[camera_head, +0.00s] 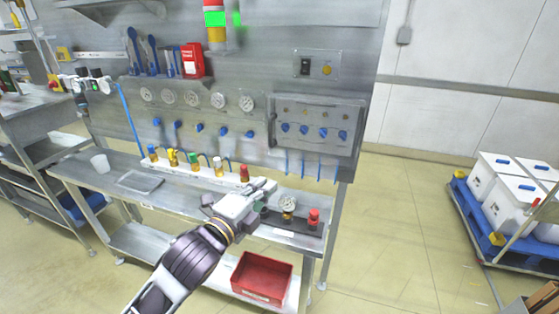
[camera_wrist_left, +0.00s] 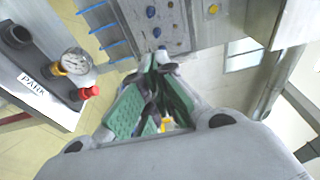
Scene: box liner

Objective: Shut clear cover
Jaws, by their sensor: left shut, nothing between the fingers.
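A clear cover (camera_head: 356,128) in a grey frame is at the right of the steel panel, with several blue knobs (camera_head: 322,132) showing in its area. A dark handle (camera_head: 271,131) is at its left edge. I cannot tell whether it is fully shut. My left gripper (camera_head: 271,186) is shut and empty, below the cover and above the bench, apart from it. In the left wrist view its green-padded fingers (camera_wrist_left: 160,62) meet at the tips, with part of the knob panel (camera_wrist_left: 160,25) beyond them.
A gauge (camera_head: 288,203) and a red knob (camera_head: 314,215) stand on the bench near my left gripper. Several coloured valves (camera_head: 195,161) line the bench. A red bin (camera_head: 262,276) is on the lower shelf. Floor to the right is clear up to a cart (camera_head: 505,200).

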